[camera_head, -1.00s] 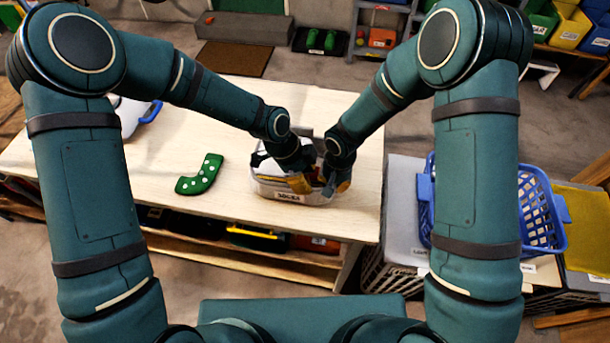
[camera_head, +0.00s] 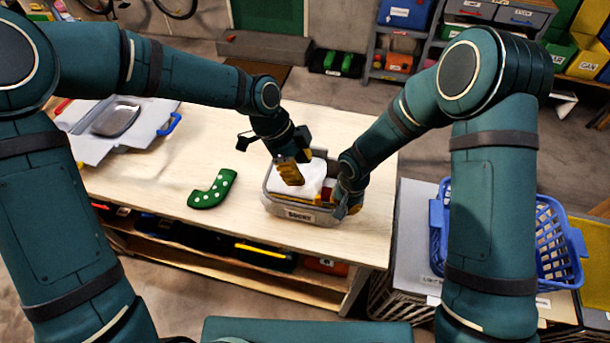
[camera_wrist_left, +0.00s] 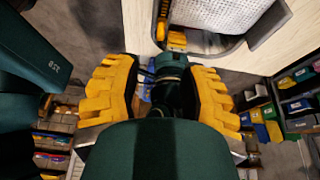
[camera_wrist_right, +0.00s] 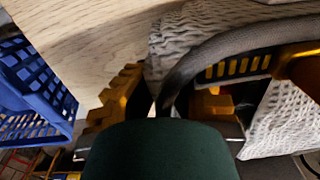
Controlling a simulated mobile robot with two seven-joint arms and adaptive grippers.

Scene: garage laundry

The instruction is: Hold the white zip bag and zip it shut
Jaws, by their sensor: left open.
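A pale grey-white flat item (camera_head: 118,122) with a dark oval panel and a blue loop lies at the table's left; it may be the white zip bag, but its zip cannot be made out. My left gripper (camera_head: 296,168), with yellow fingers, is open above the left part of a grey labelled bin (camera_head: 300,215). Its spread, empty fingers also show in the left wrist view (camera_wrist_left: 160,88). White cloth (camera_head: 308,178) lies in the bin. My right gripper (camera_head: 348,196) is at the bin's right rim. In the right wrist view, the rim and fabric hide part of its fingers.
A green dotted sock shape (camera_head: 212,190) lies on the wooden table (camera_head: 180,215), left of the bin. A blue basket (camera_head: 552,240) stands off the table's right end. The table behind the sock shape is clear.

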